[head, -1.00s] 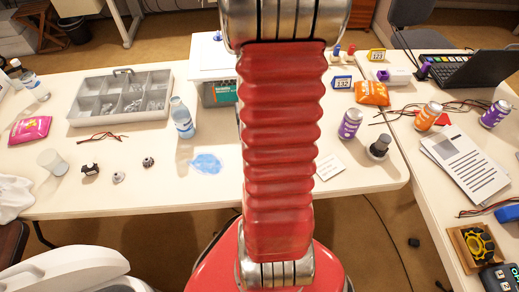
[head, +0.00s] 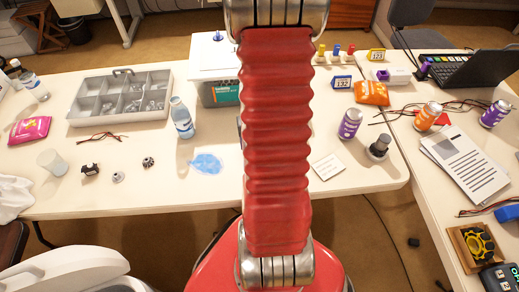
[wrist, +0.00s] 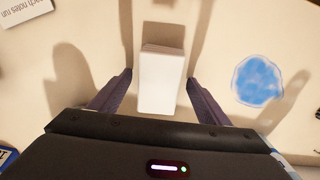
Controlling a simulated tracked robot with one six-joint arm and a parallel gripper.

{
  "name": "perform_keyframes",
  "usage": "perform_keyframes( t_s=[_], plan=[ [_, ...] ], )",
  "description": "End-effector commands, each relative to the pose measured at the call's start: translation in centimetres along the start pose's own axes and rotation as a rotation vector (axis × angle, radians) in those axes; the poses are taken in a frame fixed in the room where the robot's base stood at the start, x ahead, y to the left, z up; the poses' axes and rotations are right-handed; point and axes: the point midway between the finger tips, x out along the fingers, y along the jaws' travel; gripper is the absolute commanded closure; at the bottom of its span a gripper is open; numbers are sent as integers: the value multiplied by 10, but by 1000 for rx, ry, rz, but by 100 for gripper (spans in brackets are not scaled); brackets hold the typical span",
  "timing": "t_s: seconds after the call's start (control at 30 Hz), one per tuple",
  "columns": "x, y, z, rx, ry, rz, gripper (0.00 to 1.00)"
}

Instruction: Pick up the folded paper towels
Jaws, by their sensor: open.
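The folded paper towels (wrist: 162,82) show in the wrist view as a white upright-looking block with a pale top face, standing on the white table. My gripper (wrist: 158,76) is open, with one finger on each side of the stack. A gap shows between each finger and the stack, and I cannot tell how far above the table the fingers are. In the head view my arm hides the towels, and my gripper is out of sight.
A blue puddle (head: 206,163) lies on the table (head: 120,190) left of my arm, also in the wrist view (wrist: 258,80). A water bottle (head: 182,117) stands behind the puddle.

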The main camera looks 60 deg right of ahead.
Motion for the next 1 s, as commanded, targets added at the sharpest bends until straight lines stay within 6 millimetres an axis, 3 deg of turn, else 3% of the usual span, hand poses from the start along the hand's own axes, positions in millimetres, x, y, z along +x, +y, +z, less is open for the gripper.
perform_keyframes(
  t_s=[0.63, 1.0],
  plan=[
    [6, 0, 0, -1, 0, 0, 30],
    [6, -1, 0, -1, 0, 0, 55]
  ],
)
